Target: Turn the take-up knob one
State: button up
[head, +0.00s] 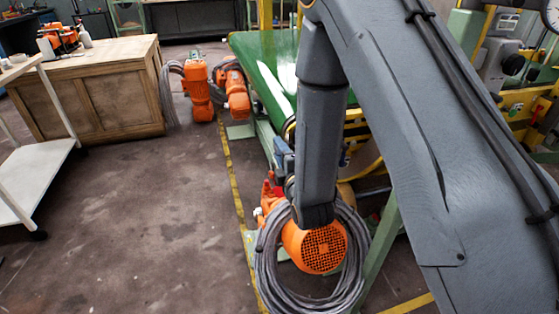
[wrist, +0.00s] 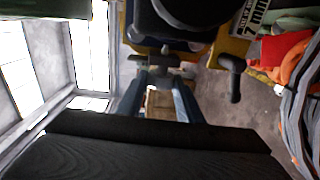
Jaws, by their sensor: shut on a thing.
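My gripper (wrist: 157,88) shows in the wrist view as two blue-grey fingers reaching away from the dark wrist housing at the bottom. Their tips are closed on a small dark grey part (wrist: 155,61), which looks like the take-up knob. The fingers partly cover it, and I cannot tell how far it is turned. In the head view my arm hides the fingertips and the knob.
In the wrist view a black handle (wrist: 234,80) hangs to the right of the fingers, and an orange-red part (wrist: 290,52) and grey cable lie further right. In the head view an orange motor (head: 316,246) with coiled cable (head: 268,268) stands below my arm. Open floor (head: 150,215) lies left.

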jog(key=shift+w+f+t+y+b, duration=0.1)
jog(key=shift+f+t+y+b, duration=0.2)
jog(key=shift+t+b, duration=1.1)
jog(key=shift+f+t+y+b, duration=0.25)
jog(key=shift+t+b, duration=0.25)
jog(key=shift+b, duration=1.75)
jog(key=shift+r+t+b, duration=0.15)
jog(key=shift+t+b, duration=0.25)
jog(key=shift+b, duration=0.6)
jog(key=o, duration=1)
jog(key=shift+o, duration=0.2)
